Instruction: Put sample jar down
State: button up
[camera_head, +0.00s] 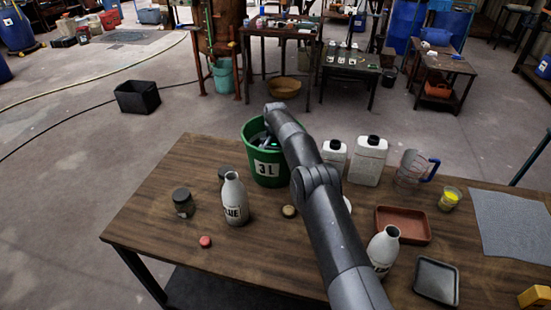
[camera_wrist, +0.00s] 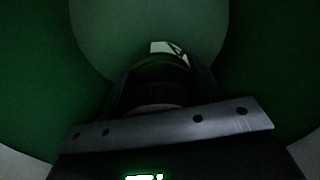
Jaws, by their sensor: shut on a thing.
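My gripper (camera_head: 268,143) reaches down into the green bucket (camera_head: 268,168) marked "3L"; the bucket's near wall hides most of it. In the dark wrist view my gripper (camera_wrist: 158,80) is shut on a dark, round-edged thing that looks like the sample jar (camera_wrist: 157,92), with a small pale patch beyond it. Green bucket wall surrounds it on both sides, with a paler round area ahead. Whether the jar touches the bottom cannot be told. Another jar, grey with a dark lid (camera_head: 183,203), stands on the wooden table (camera_head: 155,215).
A white bottle (camera_head: 235,200) stands left of my arm, another (camera_head: 383,250) to its right. White containers (camera_head: 368,162), a measuring jug (camera_head: 412,167), a reddish tray (camera_head: 403,224) and a dark tray (camera_head: 437,280) are at right. The table's left front is mostly clear.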

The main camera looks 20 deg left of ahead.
jog(key=shift+f, duration=0.15)
jog(key=o, duration=1)
jog(key=shift+r, duration=3.9)
